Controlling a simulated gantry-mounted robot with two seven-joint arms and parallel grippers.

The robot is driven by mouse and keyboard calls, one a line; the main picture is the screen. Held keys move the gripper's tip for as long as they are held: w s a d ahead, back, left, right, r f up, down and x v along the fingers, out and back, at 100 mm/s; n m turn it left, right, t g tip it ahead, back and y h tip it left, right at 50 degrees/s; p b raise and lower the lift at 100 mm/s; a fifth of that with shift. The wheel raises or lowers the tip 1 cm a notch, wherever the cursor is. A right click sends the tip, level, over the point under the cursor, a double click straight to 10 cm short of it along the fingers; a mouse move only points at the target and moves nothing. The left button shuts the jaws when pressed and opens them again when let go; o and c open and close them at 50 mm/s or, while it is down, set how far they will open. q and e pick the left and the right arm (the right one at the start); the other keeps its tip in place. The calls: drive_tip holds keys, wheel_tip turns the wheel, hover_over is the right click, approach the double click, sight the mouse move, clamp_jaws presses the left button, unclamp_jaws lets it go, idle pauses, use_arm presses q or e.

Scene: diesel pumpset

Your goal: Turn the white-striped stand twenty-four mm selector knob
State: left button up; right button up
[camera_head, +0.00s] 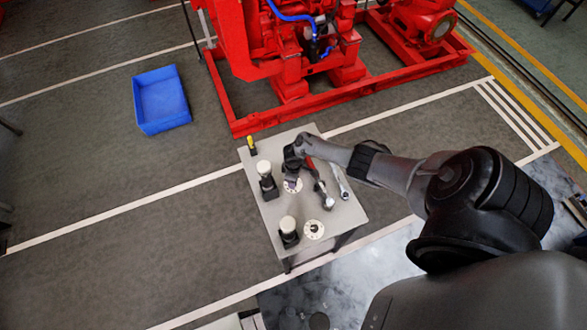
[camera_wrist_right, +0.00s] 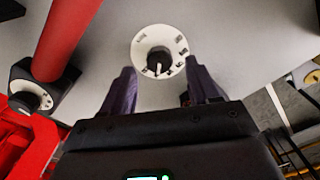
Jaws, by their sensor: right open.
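A round white dial plate (camera_wrist_right: 141,49) with dark marks lies on the grey table top, with a black knob (camera_wrist_right: 158,62) at its centre. The knob carries a white stripe. My right gripper (camera_wrist_right: 163,78) is open, its two purple fingers on either side of the dial's lower part in the wrist view, with nothing between them. Whether they touch the knob cannot be told. In the head view my right gripper (camera_head: 292,180) is over a white dial on the small grey table (camera_head: 338,221), partly hiding it. My left gripper is not in view.
Another white dial (camera_head: 313,230) and black blocks with white round tops (camera_head: 288,229) (camera_head: 264,170) share the table. A red-handled tool (camera_head: 312,165) and a metal tool (camera_head: 341,183) lie near my arm. A red machine (camera_head: 290,50) stands behind; a blue crate (camera_head: 161,99) is on the floor.

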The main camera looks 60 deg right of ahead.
wheel_tip(320, 180, up, 8)
drive_tip(key=p, duration=0.2)
drive_tip(key=shift+p, duration=0.3)
